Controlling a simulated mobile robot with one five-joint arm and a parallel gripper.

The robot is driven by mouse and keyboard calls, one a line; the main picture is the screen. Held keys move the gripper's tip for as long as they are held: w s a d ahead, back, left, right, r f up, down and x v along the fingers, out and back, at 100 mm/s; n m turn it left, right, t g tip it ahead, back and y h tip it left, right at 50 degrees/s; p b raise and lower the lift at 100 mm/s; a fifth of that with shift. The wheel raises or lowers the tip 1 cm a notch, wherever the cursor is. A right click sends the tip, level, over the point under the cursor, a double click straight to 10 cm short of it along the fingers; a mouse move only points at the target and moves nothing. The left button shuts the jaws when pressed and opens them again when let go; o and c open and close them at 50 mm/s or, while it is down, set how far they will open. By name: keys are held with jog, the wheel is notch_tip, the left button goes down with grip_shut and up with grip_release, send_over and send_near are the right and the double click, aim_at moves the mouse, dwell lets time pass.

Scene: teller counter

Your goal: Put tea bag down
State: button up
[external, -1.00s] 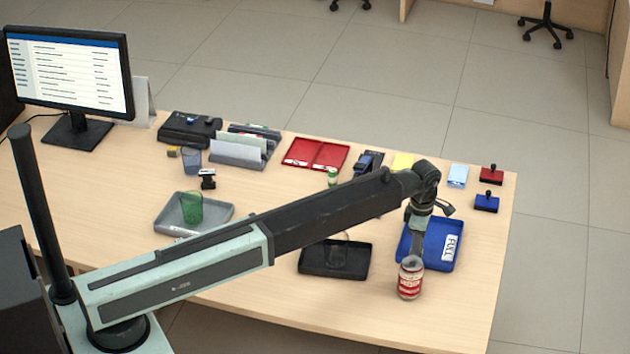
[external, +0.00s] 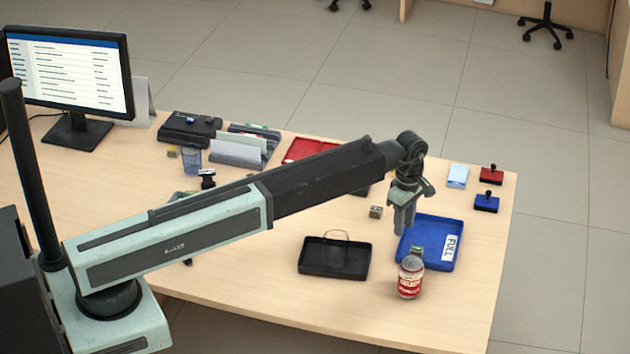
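I cannot pick out a tea bag for certain in the external view. My gripper (external: 404,232) points down at the left edge of the blue tray (external: 448,222). Its fingers look close together, but I cannot tell whether they are open or shut, or whether anything is between them. A red and white labelled container (external: 410,279) with a greenish top stands just in front of the tray, below and apart from my gripper.
A black tray (external: 310,268) with a thin, clear, loop-like shape at its back lies left of the blue tray. A small patterned block (external: 376,211) sits behind it. Stamps (external: 487,202) and a light blue packet (external: 457,176) stand at the right. The front right counter is clear.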

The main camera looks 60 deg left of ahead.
jog(key=s+d+m, duration=0.3)
jog(key=s+m, duration=1.9)
jog(key=s, duration=0.5)
jog(key=shift+s, duration=0.25)
